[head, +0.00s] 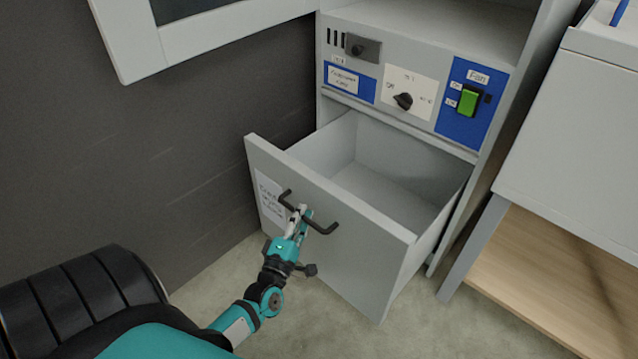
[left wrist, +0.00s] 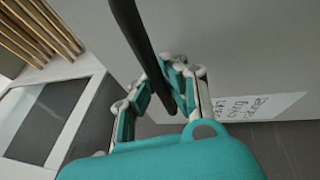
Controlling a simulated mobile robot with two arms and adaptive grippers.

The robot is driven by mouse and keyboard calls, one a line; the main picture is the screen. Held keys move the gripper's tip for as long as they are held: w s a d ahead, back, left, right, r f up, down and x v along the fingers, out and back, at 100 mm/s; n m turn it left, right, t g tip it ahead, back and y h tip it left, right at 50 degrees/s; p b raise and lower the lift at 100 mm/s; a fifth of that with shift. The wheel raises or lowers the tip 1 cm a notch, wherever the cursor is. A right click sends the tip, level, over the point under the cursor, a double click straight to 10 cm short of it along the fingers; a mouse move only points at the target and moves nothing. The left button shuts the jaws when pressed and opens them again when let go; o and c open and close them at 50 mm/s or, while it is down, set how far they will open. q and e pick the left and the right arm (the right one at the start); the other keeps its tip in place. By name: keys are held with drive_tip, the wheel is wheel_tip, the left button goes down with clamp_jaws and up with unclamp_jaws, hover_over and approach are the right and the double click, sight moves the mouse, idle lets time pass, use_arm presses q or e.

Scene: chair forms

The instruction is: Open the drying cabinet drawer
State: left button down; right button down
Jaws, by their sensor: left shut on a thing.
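The drying cabinet (head: 542,62) stands at the back of the head view. Its grey drawer (head: 345,255) is pulled well out, and its inside looks empty. A dark bar handle (head: 322,229) is on the drawer front, beside a white label. My left gripper (head: 299,214) is at the handle and shut on it. The left wrist view shows the handle (left wrist: 133,30) running between the fingers (left wrist: 176,92), with the drawer front (left wrist: 240,50) behind. My right gripper is in neither view.
Above the drawer is a panel with knobs and a green fan switch (head: 468,101). An open cabinet door (head: 140,50) hangs at the upper left. A grey unit with a wooden shelf (head: 550,270) stands close on the right. The floor (head: 225,275) below the drawer looks clear.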

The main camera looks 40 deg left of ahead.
use_arm(q)
drive_tip(key=shift+s+a+p, duration=0.2)
drive_tip(key=shift+s+p, duration=0.2)
drive_tip(key=shift+s, duration=2.15)
drive_tip(key=c, duration=1.3)
unclamp_jaws()
drive_tip(key=shift+c, duration=0.2)
drive_tip(key=v, duration=1.2)
